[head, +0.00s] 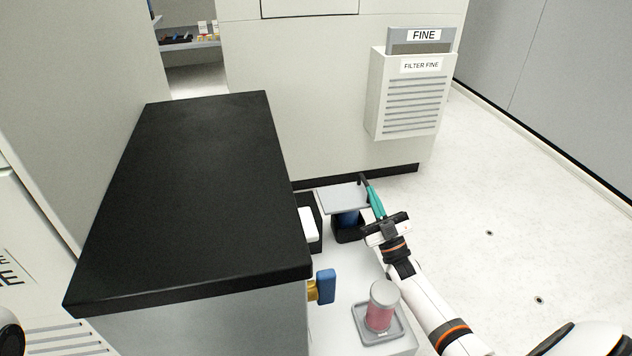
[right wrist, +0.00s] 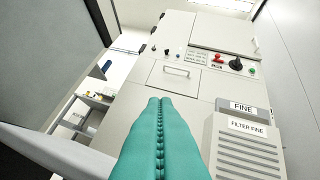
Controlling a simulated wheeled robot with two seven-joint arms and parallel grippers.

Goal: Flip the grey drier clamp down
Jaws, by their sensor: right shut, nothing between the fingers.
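A light grey flat plate (head: 343,196), which looks like the grey drier clamp, lies about level over a blue part (head: 347,218) in a black base (head: 348,234). A small dark piece (head: 362,180) stands at the plate's far right corner, by my fingertips. My right gripper (head: 372,188) has teal fingers, shut and empty, beside the plate's right edge. I cannot tell if they touch it. The right wrist view shows the fingers (right wrist: 160,104) pressed together, but not the clamp. My left gripper is not in view.
A black-topped cabinet (head: 195,190) stands left. A blue-and-gold fitting (head: 325,286) juts from its side. A black box with a white item (head: 308,224) sits beside the drier. A red-filled jar (head: 381,305) stands on a grey tray in front. The FILTER FINE box (head: 408,95) hangs behind.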

